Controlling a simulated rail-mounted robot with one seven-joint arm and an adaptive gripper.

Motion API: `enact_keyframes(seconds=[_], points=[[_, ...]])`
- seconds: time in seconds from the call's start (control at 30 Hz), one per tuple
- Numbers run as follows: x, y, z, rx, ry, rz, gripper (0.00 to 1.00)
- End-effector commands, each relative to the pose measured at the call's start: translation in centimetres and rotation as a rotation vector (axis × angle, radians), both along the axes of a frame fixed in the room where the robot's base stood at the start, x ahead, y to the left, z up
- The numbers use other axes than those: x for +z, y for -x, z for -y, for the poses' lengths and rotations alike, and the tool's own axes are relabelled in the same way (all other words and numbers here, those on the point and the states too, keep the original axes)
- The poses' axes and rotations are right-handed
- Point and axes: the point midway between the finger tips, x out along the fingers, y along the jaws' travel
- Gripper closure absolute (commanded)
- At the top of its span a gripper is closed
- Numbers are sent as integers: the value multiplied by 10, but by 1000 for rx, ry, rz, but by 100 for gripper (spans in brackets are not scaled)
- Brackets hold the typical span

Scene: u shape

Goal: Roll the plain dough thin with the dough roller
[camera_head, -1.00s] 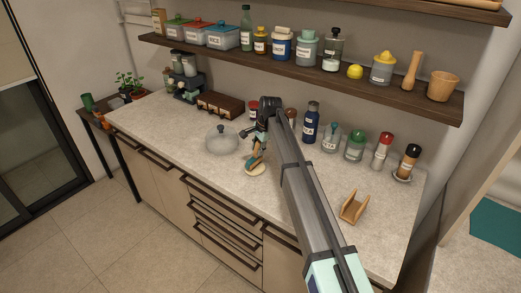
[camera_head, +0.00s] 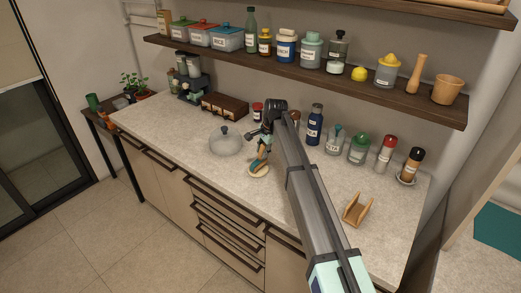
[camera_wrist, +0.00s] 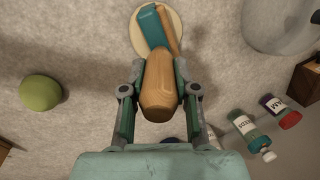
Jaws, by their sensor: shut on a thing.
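My gripper (camera_wrist: 159,95) is shut on the wooden handle of the dough roller (camera_wrist: 160,72), which sits between its fingers in the wrist view. A teal part and a narrower wooden part extend beyond the handle over the pale round dough (camera_wrist: 137,37). In the head view the roller (camera_head: 261,155) hangs tilted from my gripper (camera_head: 264,142), its lower end over or on the pale dough (camera_head: 259,172) on the counter. I cannot tell whether it touches. The roller hides part of the dough.
A clear glass dome (camera_head: 226,141) stands left of the dough. A green round thing (camera_wrist: 40,92) lies on the counter. Jars, including a dark blue one (camera_head: 314,126), line the back. A wooden holder (camera_head: 356,211) stands right. The counter's front edge is close to the dough.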

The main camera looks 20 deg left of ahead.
Motion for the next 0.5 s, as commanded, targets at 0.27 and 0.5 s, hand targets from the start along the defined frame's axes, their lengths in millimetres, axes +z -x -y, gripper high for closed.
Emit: enact_keyframes(seconds=[0.27,0.5], points=[[0,6,16,-1,1,-1,99],[1,8,28,-1,0,0,99]])
